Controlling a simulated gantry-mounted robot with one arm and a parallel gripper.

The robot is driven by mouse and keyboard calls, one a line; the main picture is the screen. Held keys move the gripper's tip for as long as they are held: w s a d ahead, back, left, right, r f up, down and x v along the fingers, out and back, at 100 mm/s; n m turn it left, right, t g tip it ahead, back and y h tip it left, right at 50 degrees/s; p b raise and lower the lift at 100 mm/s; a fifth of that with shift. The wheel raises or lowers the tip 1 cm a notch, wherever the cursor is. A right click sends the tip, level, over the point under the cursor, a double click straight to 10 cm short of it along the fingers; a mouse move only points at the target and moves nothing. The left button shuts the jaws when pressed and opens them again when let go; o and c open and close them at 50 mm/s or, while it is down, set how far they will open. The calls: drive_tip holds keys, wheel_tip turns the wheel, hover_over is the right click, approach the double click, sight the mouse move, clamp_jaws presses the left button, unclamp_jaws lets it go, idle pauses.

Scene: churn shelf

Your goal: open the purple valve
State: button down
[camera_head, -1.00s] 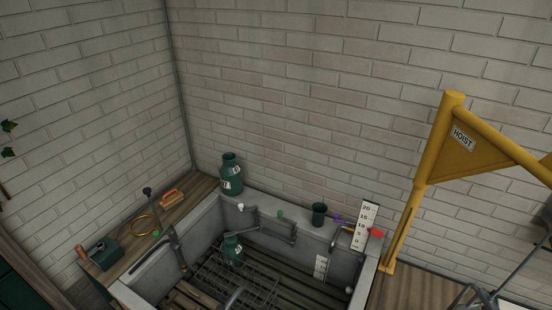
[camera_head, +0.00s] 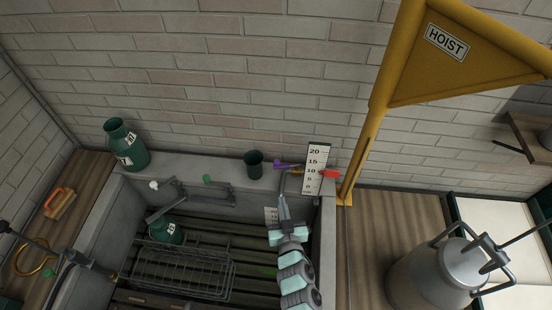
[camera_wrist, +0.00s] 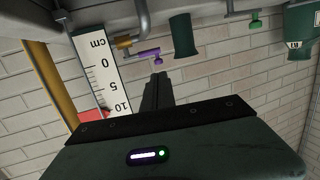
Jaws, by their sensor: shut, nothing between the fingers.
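The purple valve (camera_head: 280,164) sits on the back ledge of the sink, left of the white measuring scale (camera_head: 316,168). In the wrist view, which looks upside down, the purple valve (camera_wrist: 147,54) is a small lever with a round knob on a brass-coloured pipe fitting (camera_wrist: 124,42). My gripper (camera_head: 283,198) is over the back right part of the sink, in front of the valve.
A dark green cup (camera_head: 254,164) stands just left of the valve, and a red handle (camera_head: 329,173) is to the right by the scale. A yellow hoist post (camera_head: 368,140) rises at the right. A wire rack (camera_head: 185,272) and small green can (camera_head: 165,231) are in the sink.

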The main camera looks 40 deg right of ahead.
sight(280, 168)
drive_tip(key=x, duration=0.4)
drive_tip(key=d+p+x, duration=0.1)
drive_tip(key=x, duration=0.4)
drive_tip(key=s+f+x, duration=0.1)
drive_tip(key=x, duration=0.4)
drive_tip(key=shift+d+f, duration=0.1)
drive_tip(key=shift+d, duration=0.2)
drive_tip(key=shift+w, duration=0.1)
drive_tip(key=shift+f, duration=0.1)
